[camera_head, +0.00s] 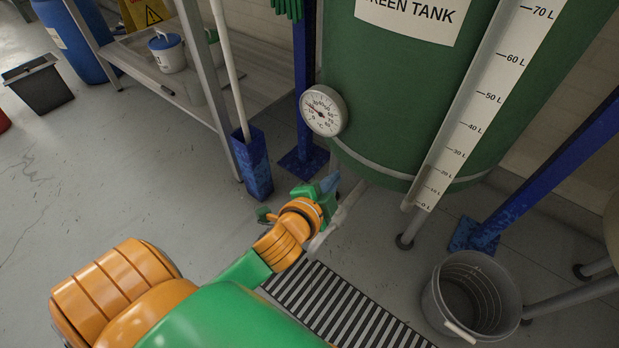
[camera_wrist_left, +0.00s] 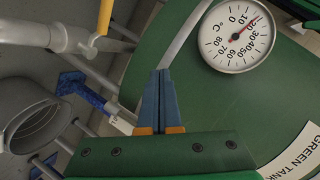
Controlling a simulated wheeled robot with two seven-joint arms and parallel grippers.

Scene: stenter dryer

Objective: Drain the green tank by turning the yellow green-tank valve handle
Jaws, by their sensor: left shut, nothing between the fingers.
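The green tank (camera_head: 410,90) stands at the upper right with its white label and dial gauge (camera_head: 323,111). The tank also fills the right of the left wrist view (camera_wrist_left: 285,90). The yellow valve handle (camera_wrist_left: 105,17) shows in the left wrist view, at the top, beside a pale pipe (camera_wrist_left: 75,40). In the head view I cannot make out the handle; my left arm covers part of the pipe (camera_head: 348,203). My left gripper (camera_head: 329,184) is shut and empty, below the tank near the pipe. In the left wrist view its fingers (camera_wrist_left: 164,76) are together, apart from the handle.
A slotted floor drain (camera_head: 345,312) lies below my arm. A grey bucket (camera_head: 440,310) stands right of it. Blue posts (camera_head: 480,235) support the tank. A shelf rack (camera_head: 205,85) with a white tub (camera_head: 168,52) stands at left. The floor at far left is mostly free.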

